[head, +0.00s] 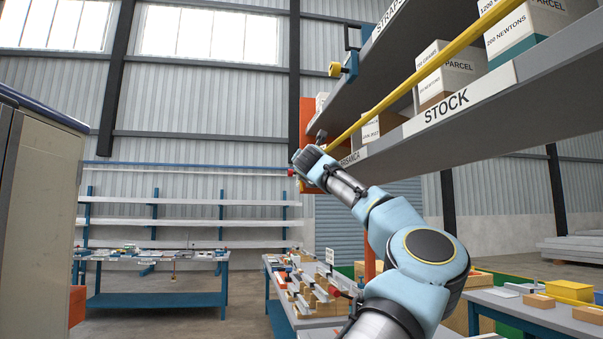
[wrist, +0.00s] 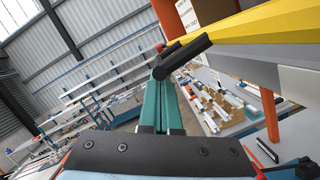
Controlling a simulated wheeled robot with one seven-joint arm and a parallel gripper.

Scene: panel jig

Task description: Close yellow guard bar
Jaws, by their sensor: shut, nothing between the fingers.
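The yellow guard bar (head: 430,72) runs at a slant along the front of the stock shelf in the head view, from the upper right down to near my gripper (head: 320,138). In the wrist view the bar (wrist: 255,27) spans the upper right. My gripper (wrist: 165,76) is shut and empty, its teal fingers together. A black piece lies across the fingertips, close under the bar's near end. I cannot tell whether it touches the bar. A blue bracket with a yellow end (head: 345,69) sticks out from the shelf above.
The grey stock shelf (head: 490,90) holds several parcels (head: 445,70) behind the bar. An orange upright (head: 307,112) stands at its far end. A parts table (head: 320,300) lies below my arm. A beige cabinet (head: 40,220) stands at left; the air between is free.

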